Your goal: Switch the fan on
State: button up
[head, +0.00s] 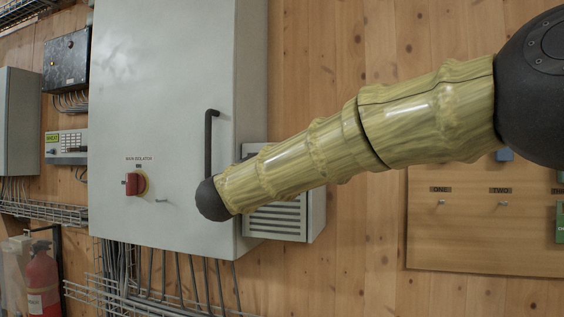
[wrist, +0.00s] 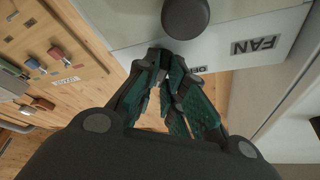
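In the wrist view, a pale panel with a FAN label (wrist: 257,46), seen upside down, fills the top. The head view shows my arm, but not the gripper or the FAN panel.
A grey cabinet (head: 165,90) with a red main isolator (head: 135,184) and a black handle (head: 209,140) is behind my arm. A wooden board (head: 480,240) with small switches is at right. A fire extinguisher (head: 42,280) and cable trays are at lower left.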

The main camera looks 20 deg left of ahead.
jog(key=o, duration=0.4)
jog(key=shift+c, duration=0.2)
jog(key=v, duration=1.2)
